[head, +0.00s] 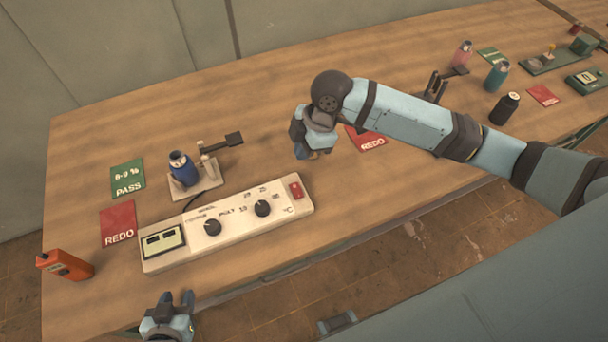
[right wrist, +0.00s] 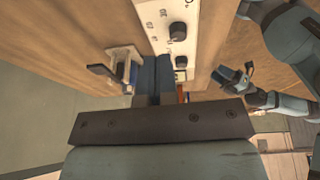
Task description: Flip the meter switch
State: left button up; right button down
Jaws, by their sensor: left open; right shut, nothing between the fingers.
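The meter (head: 225,222) is a long white box near the front edge of the table, with two black knobs and a display (head: 162,243) at its left end. A red switch (head: 296,190) sits at its right end; I cannot tell its position. My right gripper (head: 312,153) is shut and empty, above and behind the switch end, apart from it. In the right wrist view its fingers (right wrist: 156,65) point along beside the meter (right wrist: 166,18); the red switch is not visible there. My left gripper (head: 178,298) is open and empty in front of the table edge, below the display end.
A blue canister (head: 183,169) stands on a small stand with a lever behind the meter. A green PASS card (head: 128,178) and a red REDO card (head: 118,222) lie to the left. An orange device (head: 65,265) is at the left corner. More canisters stand at the far right.

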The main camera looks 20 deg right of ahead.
jog(key=shift+d+r, duration=0.25)
jog(key=shift+d, duration=0.2)
jog(key=shift+a+f, duration=0.1)
jog(key=p, duration=0.2)
send_near(292, 188)
jog(key=x, duration=0.5)
jog(key=shift+a+f, duration=0.15)
jog(key=shift+a, duration=0.15)
jog(key=shift+w+f, duration=0.15)
jog(key=shift+f, duration=0.5)
